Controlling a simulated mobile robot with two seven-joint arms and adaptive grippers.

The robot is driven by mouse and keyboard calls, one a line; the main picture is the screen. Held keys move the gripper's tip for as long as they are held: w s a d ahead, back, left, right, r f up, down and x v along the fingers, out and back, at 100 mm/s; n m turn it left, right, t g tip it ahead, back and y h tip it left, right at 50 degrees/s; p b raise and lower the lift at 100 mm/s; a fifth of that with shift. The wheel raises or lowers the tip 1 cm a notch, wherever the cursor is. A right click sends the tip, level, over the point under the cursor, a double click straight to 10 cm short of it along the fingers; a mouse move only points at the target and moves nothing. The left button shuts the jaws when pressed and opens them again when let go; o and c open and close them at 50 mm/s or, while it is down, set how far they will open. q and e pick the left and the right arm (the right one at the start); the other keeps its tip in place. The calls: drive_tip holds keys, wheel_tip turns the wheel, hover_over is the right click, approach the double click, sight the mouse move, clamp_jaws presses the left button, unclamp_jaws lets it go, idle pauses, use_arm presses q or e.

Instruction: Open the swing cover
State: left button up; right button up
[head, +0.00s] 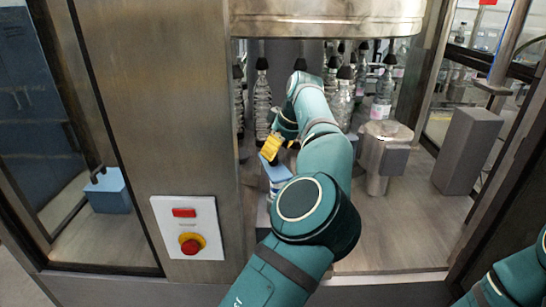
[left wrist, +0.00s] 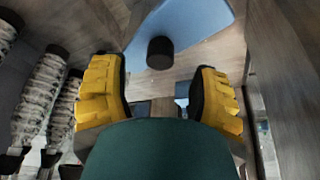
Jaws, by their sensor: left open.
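A blue panel with a rounded edge (left wrist: 195,22), which looks like the swing cover, fills the top of the left wrist view. A black round knob (left wrist: 160,53) stands out from it. My left gripper (left wrist: 157,66) is open, with its yellow fingers on either side of the knob in that view; neither finger visibly touches it. In the head view my left gripper (head: 276,147) is inside the machine opening, just above a small blue part (head: 277,174). My left arm hides much of that area. My right gripper is out of view.
Clear bottles with black caps (head: 262,100) stand behind and beside my left gripper. A steel panel (head: 170,100) with a red emergency button (head: 191,244) borders the opening on the left. A metal cylinder (head: 383,158) and grey block (head: 467,150) stand right.

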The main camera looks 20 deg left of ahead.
sight(274, 161)
use_arm(q)
drive_tip(key=shift+x, duration=1.7)
clamp_jaws()
